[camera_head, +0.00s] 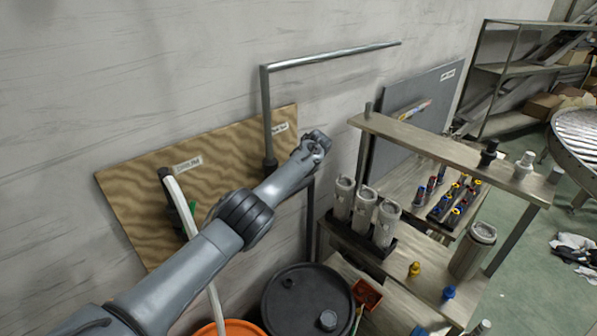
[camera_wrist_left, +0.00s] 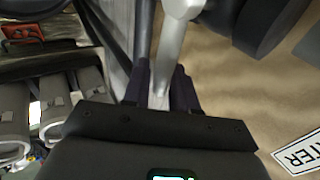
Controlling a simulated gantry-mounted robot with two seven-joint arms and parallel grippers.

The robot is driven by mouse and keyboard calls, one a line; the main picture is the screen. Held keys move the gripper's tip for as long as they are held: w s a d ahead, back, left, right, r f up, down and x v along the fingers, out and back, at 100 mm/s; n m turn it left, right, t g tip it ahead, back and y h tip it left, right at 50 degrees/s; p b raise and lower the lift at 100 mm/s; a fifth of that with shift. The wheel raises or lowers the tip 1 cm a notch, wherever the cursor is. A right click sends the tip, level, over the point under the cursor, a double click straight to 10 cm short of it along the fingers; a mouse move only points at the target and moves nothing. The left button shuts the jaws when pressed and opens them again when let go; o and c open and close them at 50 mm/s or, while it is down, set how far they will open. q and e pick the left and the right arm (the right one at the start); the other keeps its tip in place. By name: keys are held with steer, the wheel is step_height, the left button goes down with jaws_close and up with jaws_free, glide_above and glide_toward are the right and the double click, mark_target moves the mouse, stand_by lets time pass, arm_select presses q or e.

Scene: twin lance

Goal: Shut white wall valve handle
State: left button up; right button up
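The white valve handle shows in the left wrist view as a pale bar (camera_wrist_left: 167,60) running down between the two dark fingers of my left gripper (camera_wrist_left: 161,85). The fingers flank it closely on both sides and appear shut on it. In the head view my left gripper (camera_head: 316,143) is at the right edge of the wooden wall board (camera_head: 140,195), beside a grey pipe (camera_head: 266,110). There the wrist and gripper hide most of the handle. My right gripper is in neither view.
A white hose (camera_head: 184,205) hangs from the board. A black drum (camera_head: 308,300) and an orange bucket (camera_head: 232,328) stand below. To the right, a bench rack holds grey canisters (camera_head: 364,212) under a metal beam (camera_head: 430,148). A labelled plate (camera_wrist_left: 300,153) is on the board.

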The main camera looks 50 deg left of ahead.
arm_select(q)
steer(key=shift+o, duration=0.8)
steer(key=shift+f, duration=0.1)
steer(key=shift+r, duration=0.2)
steer(key=p+v, duration=0.2)
steer(key=v, duration=0.8)
steer(key=shift+d+r, duration=0.2)
steer(key=shift+r, duration=0.05)
